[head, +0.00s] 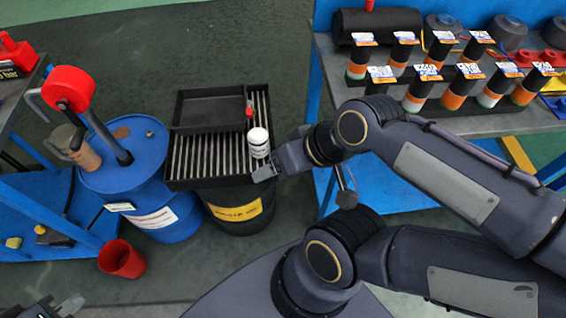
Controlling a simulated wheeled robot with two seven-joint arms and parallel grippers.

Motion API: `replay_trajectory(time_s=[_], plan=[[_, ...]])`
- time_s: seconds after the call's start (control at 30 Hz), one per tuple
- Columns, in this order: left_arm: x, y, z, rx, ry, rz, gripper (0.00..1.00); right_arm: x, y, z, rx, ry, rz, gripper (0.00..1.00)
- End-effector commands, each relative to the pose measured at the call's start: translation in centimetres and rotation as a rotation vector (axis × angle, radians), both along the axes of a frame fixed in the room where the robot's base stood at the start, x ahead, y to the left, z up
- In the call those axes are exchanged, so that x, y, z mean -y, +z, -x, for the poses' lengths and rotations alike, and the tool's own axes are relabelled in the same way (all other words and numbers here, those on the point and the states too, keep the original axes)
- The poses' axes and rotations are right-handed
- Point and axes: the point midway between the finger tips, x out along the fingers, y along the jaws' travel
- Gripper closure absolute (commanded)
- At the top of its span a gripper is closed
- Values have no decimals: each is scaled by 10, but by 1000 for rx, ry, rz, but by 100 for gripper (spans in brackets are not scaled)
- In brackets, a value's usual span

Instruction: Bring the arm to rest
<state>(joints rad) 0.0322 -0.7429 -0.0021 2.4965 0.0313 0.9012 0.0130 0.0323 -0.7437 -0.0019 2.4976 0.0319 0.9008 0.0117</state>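My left gripper (60,305) shows only in part at the bottom left corner. Its two fingertips look apart, with nothing seen between them. My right arm comes in from the right, and its dark end (265,172) is over the right edge of the black grated tray (180,182). A white bottle with a dark label (259,142) stands upright on the grate just beyond that end. I see a small gap between them but cannot tell the depth. The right fingers are mostly hidden, so their opening does not show.
The tray sits on a dark drum with a yellow label (238,212). A blue drum (135,165) with a red-topped pump (68,88) stands left of it. A red bucket (122,260) is on the floor. A right-hand bench (345,85) bears several banded cylinders.

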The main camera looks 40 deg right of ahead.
Motion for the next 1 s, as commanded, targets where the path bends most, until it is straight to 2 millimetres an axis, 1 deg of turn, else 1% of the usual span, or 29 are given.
replay_trajectory(time_s=[0.23,0.33,0.37,0.47,0.6,0.7,0.77,0.9,1.0], plan=[[0,1,0,0,0,0,100,0,1,0,-1,-2,-1,25],[0,10,0,0,0,0,100,0,10,0,-1,-2,-1,25],[0,15,0,0,0,0,100,0,16,0,-1,-2,-1,25],[0,41,0,0,0,0,100,0,41,0,-1,-2,-1,25],[0,84,0,0,0,0,100,0,84,0,-1,-2,-1,25],[0,103,0,1,0,0,100,0,103,0,0,-1,0,25],[0,106,0,1,0,0,100,0,106,0,0,-1,0,25],[0,100,0,0,0,0,100,0,100,0,0,-1,0,25],[0,100,0,-1,0,0,100,0,100,0,-1,-1,0,25]])
